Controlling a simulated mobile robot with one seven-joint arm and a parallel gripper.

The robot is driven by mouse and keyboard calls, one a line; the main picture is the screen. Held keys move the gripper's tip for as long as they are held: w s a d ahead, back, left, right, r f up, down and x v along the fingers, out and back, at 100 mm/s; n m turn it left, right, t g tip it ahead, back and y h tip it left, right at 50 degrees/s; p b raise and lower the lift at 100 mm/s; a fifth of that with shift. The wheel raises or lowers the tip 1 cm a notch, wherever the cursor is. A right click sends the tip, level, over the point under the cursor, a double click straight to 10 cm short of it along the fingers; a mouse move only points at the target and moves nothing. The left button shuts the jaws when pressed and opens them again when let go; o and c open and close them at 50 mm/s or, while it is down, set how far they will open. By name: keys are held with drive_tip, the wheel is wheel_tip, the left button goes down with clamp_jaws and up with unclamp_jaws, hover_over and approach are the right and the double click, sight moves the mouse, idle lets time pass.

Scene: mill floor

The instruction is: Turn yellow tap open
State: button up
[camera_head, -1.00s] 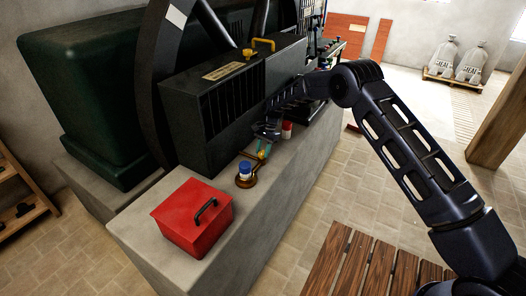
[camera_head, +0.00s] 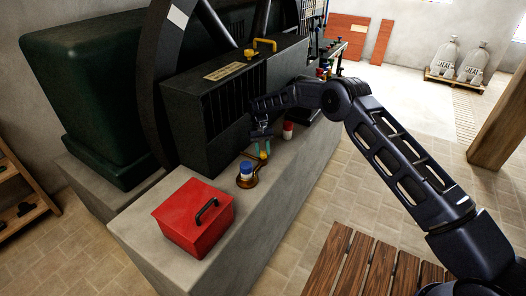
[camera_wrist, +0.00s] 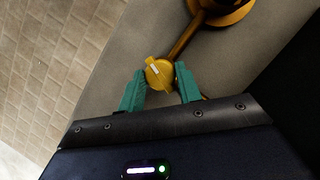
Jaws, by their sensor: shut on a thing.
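The yellow tap (camera_wrist: 158,73) sits at the end of a thin brass pipe (camera_wrist: 183,41) in the wrist view. It is a round knob with a raised bar, and a pale mark shows on the bar. My gripper (camera_wrist: 163,76) has its two green fingertips on either side of the knob and is shut on it. In the head view my gripper (camera_head: 263,151) points down at the plinth, just behind a blue-topped fitting (camera_head: 246,169) on a brass base (camera_head: 247,182). The fingers largely hide the tap there.
A red box (camera_head: 184,222) with a black handle stands in front on the concrete plinth (camera_head: 262,222). A red-and-white fitting (camera_head: 288,130) stands right behind my gripper. The black ribbed housing (camera_head: 230,105) rises close on the left.

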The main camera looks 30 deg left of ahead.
sight(262, 152)
drive_tip(key=shift+s+n+t+h, duration=0.1)
drive_tip(key=shift+n+t+h, duration=0.45)
drive_tip(key=shift+n, duration=1.45)
drive_tip(key=o, duration=1)
wheel_tip(262, 152, up, 20)
